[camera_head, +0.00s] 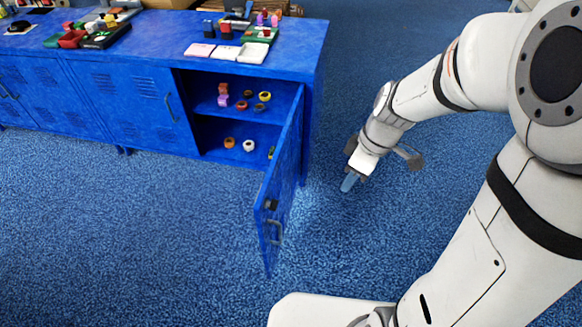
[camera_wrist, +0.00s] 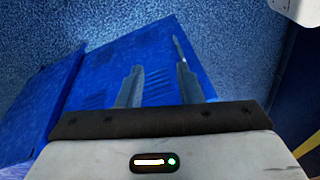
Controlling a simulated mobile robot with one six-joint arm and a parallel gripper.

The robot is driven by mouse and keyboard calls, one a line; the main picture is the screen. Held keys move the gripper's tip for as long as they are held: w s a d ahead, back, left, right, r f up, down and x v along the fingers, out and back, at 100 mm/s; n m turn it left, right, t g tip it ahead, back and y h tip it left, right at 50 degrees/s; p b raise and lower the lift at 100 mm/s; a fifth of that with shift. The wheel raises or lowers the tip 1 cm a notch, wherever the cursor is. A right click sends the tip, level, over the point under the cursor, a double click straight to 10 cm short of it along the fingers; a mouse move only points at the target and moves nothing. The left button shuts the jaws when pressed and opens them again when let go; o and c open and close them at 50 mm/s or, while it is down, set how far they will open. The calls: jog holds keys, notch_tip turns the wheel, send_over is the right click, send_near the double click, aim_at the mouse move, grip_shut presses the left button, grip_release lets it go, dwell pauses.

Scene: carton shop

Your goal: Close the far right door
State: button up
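The far right door (camera_head: 282,180) of the blue cabinet stands wide open, hinged at the right side of its opening and swung out toward me. Its handle (camera_head: 276,232) is near the free edge, low in the head view. My gripper (camera_head: 349,182) is to the right of the door, apart from it, pointing down and left. In the wrist view the two fingers (camera_wrist: 158,80) stand apart with nothing between them. The vented blue door panel (camera_wrist: 110,65) shows behind them.
The open compartment (camera_head: 213,125) holds several tape rolls on two shelves. The other doors (camera_head: 125,100) to the left are shut. Small trays and pads (camera_head: 227,53) lie on the cabinet top (camera_head: 168,45). The blue floor (camera_head: 130,235) in front is clear.

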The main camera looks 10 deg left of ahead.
jog(key=w+a+f+n+g+b, duration=0.1)
jog(key=a+f+n+b, duration=0.15)
jog(key=f, duration=0.55)
jog(key=w+a+f+n+y+b, duration=0.15)
jog(key=f+n+b, duration=0.25)
jog(key=f, duration=0.5)
jog(key=w+a+f+n+g+b, duration=0.15)
jog(key=f+n+b, duration=0.25)
jog(key=f, duration=0.4)
jog(key=shift+t, duration=0.35)
jog(key=s+a, duration=0.2)
jog(key=a, duration=0.1)
jog(key=s+a+f, duration=0.1)
jog(key=s+a, duration=0.1)
jog(key=a, duration=0.2)
jog(key=s+a+b, duration=0.1)
jog(key=a, duration=0.3)
jog(key=shift+s+f, duration=0.2)
jog(key=shift+s, duration=0.2)
jog(key=shift+d, duration=0.1)
jog(key=shift+c, duration=0.4)
grip_shut()
